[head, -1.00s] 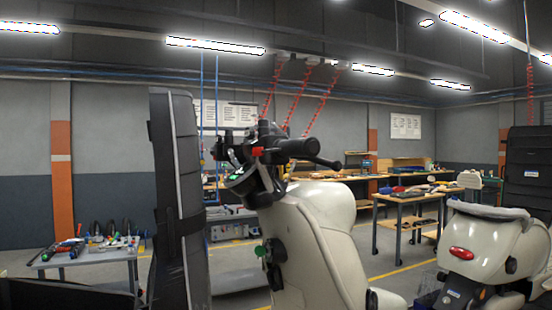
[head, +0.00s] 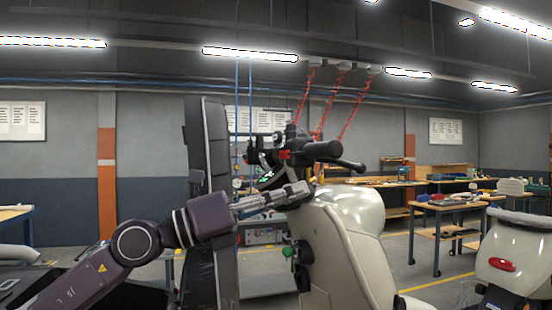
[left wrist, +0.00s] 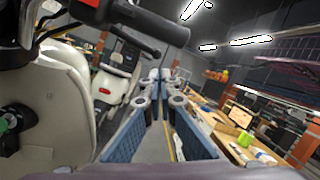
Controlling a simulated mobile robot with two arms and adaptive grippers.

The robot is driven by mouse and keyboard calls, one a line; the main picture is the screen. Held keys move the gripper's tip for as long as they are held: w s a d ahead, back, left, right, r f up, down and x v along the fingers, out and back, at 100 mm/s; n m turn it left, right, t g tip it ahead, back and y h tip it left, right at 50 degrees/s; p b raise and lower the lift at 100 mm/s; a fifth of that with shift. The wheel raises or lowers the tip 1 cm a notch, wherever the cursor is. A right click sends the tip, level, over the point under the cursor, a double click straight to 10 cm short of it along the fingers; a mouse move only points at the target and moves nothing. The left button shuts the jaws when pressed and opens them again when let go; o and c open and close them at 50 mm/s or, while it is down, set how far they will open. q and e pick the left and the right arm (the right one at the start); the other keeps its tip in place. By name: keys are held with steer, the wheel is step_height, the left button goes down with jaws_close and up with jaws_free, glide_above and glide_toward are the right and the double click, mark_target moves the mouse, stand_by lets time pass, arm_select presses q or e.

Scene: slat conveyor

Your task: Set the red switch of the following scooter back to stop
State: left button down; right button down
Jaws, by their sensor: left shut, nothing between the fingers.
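The near cream scooter (head: 345,240) stands upright in the middle of the head view, its dark handlebar grip and lever reaching right. Its small red switch (head: 285,154) sits at the inner end of the grip. A red piece beside the grip also shows at the top left of the left wrist view (left wrist: 90,3). I cannot tell the switch's setting. My left gripper (head: 305,189) is below the grip and switch, in front of the scooter's upper body. It is shut and empty; its fingers also show in the left wrist view (left wrist: 155,76). My right gripper is out of view.
A second cream scooter (head: 510,255) stands at the right. A tall dark panel (head: 207,150) rises just left of the handlebar. A green knob (head: 288,251) protrudes from the near scooter. Workbenches (head: 440,205) stand behind at the right.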

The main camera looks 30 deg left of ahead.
mark_target(285, 155)
arm_select(q)
steer(key=s+a+r+y, duration=0.3)
steer(key=a+y, duration=0.1)
steer(key=a, duration=0.2)
steer(key=s+a+r+y, duration=0.3)
steer(key=a+y, duration=0.1)
steer(key=a, duration=0.3)
steer(key=shift+a+t+y, duration=0.3)
steer(key=shift+t+y, duration=0.1)
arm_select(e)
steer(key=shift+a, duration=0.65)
arm_select(q)
steer(key=shift+d+r, duration=0.1)
steer(key=shift+r, duration=0.05)
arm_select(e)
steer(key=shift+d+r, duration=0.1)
